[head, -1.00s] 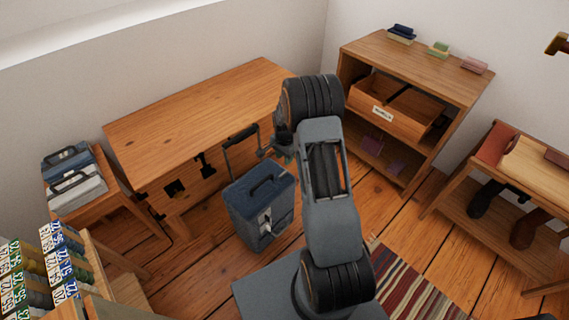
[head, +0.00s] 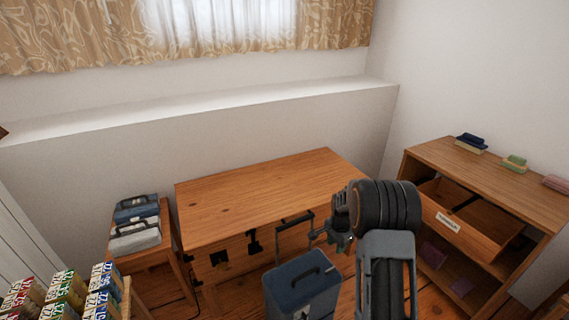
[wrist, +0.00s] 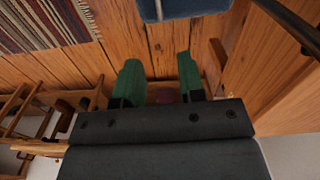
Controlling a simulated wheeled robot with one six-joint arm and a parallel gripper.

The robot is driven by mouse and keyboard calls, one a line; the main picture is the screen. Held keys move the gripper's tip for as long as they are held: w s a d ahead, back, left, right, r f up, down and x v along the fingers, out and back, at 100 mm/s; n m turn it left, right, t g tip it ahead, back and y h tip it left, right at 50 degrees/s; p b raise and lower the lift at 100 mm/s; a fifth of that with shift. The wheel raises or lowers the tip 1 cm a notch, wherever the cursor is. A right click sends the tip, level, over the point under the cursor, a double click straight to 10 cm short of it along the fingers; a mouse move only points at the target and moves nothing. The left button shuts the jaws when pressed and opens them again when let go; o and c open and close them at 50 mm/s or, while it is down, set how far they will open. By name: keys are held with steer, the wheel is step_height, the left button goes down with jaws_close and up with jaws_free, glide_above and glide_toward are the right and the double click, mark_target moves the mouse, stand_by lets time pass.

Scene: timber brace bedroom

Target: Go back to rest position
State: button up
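My gripper (wrist: 160,82) shows in the wrist view with its two green-padded fingers apart and nothing between them. In the head view my gripper (head: 338,232) is small, at the left side of my dark wrist joint, beside the front edge of the wooden chest and above the blue case; its fingers are partly hidden there. The blue case (head: 302,288) stands on the floor in front of the chest, its handle up. Its edge also shows at the top of the wrist view (wrist: 185,8), apart from the fingers.
The wooden chest (head: 265,195) has a clear top. A shelf unit (head: 500,180) with an open drawer (head: 470,222) stands right. A small table (head: 150,255) with cases (head: 137,222) stands left, and several boxes (head: 68,295) are at lower left. A striped rug (wrist: 45,25) lies on the floor.

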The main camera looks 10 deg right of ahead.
steer(key=s+a+r+n+t+p, duration=0.1)
steer(key=s+a+r+n+p, duration=0.3)
steer(key=r, duration=0.9)
steer(key=s+a+r+n+t+p, duration=0.1)
steer(key=s+a+r+n+p, duration=0.4)
steer(key=r, duration=0.8)
steer(key=s+a+r+n+t+p, duration=0.1)
steer(key=s+a+r+n+p, duration=0.3)
steer(key=s+r+p, duration=0.6)
step_height(320, 180, up, 4)
steer(key=s+n, duration=0.1)
steer(key=s, duration=0.1)
steer(key=shift+s+a+f+t, duration=0.2)
steer(key=shift+s+t, duration=0.1)
steer(key=shift+s, duration=0.05)
